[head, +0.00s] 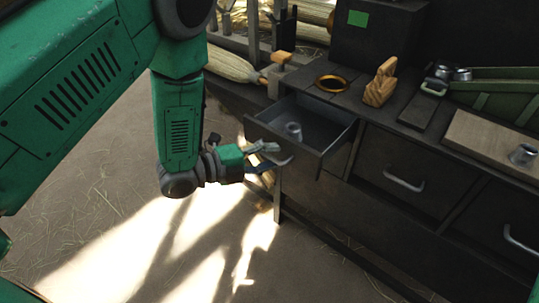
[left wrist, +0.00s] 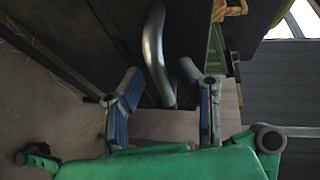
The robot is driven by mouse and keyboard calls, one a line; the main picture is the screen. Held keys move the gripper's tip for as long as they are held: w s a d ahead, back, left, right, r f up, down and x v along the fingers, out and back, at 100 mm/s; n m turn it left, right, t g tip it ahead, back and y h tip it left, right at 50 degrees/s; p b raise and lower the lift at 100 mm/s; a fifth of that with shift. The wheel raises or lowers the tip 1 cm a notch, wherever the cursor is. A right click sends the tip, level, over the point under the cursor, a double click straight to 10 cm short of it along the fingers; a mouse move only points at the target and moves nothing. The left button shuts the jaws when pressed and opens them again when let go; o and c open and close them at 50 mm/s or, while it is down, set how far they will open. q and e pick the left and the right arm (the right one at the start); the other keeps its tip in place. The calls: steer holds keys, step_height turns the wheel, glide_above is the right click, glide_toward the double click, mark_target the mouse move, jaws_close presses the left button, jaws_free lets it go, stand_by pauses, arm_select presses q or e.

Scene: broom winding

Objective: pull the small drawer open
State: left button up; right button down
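The small drawer (head: 318,140) stands pulled out of the dark workbench in the head view, with a small metal cup (head: 293,130) inside. Its curved metal handle (head: 283,160) is on the front; it also shows in the left wrist view (left wrist: 153,55). My left gripper (head: 268,158) is at the drawer front by the handle. In the left wrist view its two blue-padded fingers (left wrist: 165,104) are spread on either side of the handle's line, with gaps showing; contact is not visible. My right gripper is not in view.
Two more drawers with metal handles (head: 404,182) are closed to the right. On the bench top lie a brass ring (head: 332,83), a wooden plane (head: 381,84), a green toolbox (head: 500,96) and a wooden board (head: 485,133). Straw broom heads (head: 230,65) lie behind. The floor in front is clear.

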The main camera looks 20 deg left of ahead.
arm_select(q)
steer(key=shift+a+r, duration=0.1)
steer(key=shift+s+a, duration=0.25)
steer(key=v, duration=1.1)
steer(key=s+a+f+n+g+y+p, duration=0.1)
steer(key=s+f+n+g+y, duration=0.2)
steer(key=f+n, duration=0.35)
steer(key=s+a+f+n+g+y+p, duration=0.1)
steer(key=s+f+n+y, duration=0.35)
steer(key=f+n, duration=0.2)
steer(key=s+f+n+g+y+p, duration=0.1)
steer(key=s+f+n+g+y, duration=0.2)
steer(key=s+n+g, duration=0.4)
steer(key=s+f+n, duration=0.1)
steer(key=s+n, duration=0.4)
steer(key=s, duration=0.1)
steer(key=shift+s+a+f, duration=0.15)
steer(key=shift+s+f, duration=0.1)
steer(key=shift+s, duration=0.15)
